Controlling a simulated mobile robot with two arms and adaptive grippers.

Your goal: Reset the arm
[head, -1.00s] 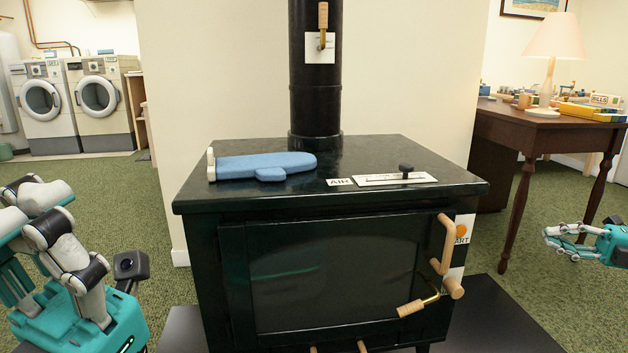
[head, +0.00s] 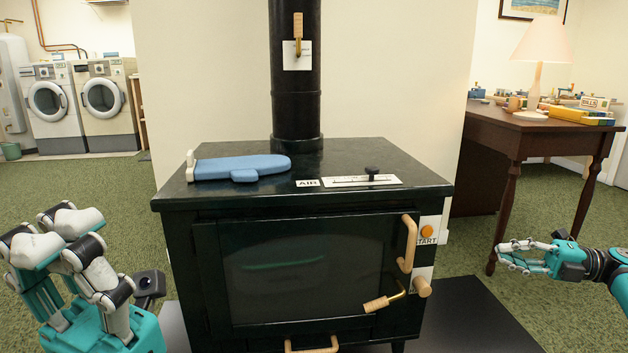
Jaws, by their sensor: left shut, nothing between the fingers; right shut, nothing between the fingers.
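My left gripper (head: 58,236) is large and close in the lower left, teal with grey and black fingers pointing up. It is shut and empty, in front of and left of the stove. My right gripper (head: 507,256) reaches in from the right edge with its fingers pointing left. It is shut and empty, to the right of the stove, apart from it in the picture. Most of the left arm is out of view; part of the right forearm shows.
A dark green-black stove (head: 300,270) with wooden handles stands in the centre, with a blue flat object (head: 240,168) on top. A wooden desk (head: 525,135) with a lamp (head: 541,60) is at right. Washing machines (head: 107,103) stand far left. Green carpet lies open on both sides.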

